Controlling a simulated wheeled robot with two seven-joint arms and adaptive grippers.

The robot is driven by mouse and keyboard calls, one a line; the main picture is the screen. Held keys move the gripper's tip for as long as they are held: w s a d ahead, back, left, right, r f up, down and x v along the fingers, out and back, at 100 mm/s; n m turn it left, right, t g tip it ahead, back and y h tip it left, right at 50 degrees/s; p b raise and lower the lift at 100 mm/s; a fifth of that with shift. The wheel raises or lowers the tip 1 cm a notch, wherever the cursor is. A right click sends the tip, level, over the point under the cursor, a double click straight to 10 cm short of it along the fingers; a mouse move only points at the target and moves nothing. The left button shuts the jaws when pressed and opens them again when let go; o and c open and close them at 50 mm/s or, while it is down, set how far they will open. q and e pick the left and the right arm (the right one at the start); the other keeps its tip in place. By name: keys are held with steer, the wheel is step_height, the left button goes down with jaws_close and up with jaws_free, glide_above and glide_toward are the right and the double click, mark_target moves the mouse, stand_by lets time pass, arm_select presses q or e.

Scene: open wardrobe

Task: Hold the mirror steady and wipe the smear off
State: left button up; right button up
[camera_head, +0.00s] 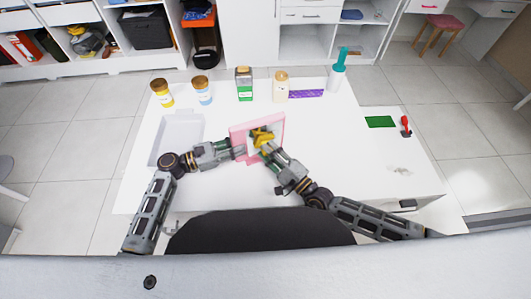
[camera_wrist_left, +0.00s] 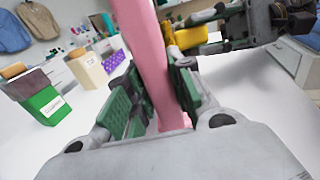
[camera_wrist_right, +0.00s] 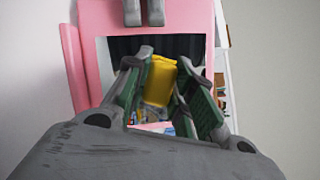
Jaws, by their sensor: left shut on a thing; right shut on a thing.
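The pink-framed mirror (camera_head: 276,119) stands upright in the middle of the white table. My left gripper (camera_head: 232,151) is shut on the left side of its frame; the left wrist view shows the pink frame (camera_wrist_left: 148,60) between the green finger pads. My right gripper (camera_head: 268,147) is shut on a yellow cloth (camera_head: 262,136) in front of the mirror. In the right wrist view the cloth (camera_wrist_right: 160,82) is in front of the mirror glass (camera_wrist_right: 125,47); I cannot tell if it touches. The cloth and fingers cover part of the glass, and I see no smear.
A white tray (camera_head: 157,139) lies left. A green cloth (camera_head: 380,122) and red item (camera_head: 406,125) lie right.

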steer(key=shift+w+d, duration=0.3)
steer(key=shift+d, duration=0.5)
steer(key=shift+w+d, duration=0.4)
steer(key=shift+d, duration=0.5)
steer(key=shift+w+d, duration=0.35)
steer(key=shift+d, duration=0.5)
steer(key=shift+s, duration=0.15)
steer(key=shift+s+a, duration=0.25)
steer(key=shift+a, duration=0.65)
steer(key=shift+s+a, duration=0.25)
steer(key=shift+a, duration=0.65)
arm_select(q)
steer(key=shift+d, duration=0.1)
arm_select(e)
steer(key=shift+a, duration=0.15)
arm_select(q)
steer(key=shift+s, duration=0.1)
arm_select(e)
steer(key=shift+s+a, duration=0.35)
steer(key=shift+a, duration=0.45)
steer(key=shift+s+a, duration=0.35)
steer(key=shift+a, duration=0.45)
steer(key=shift+s, duration=0.1)
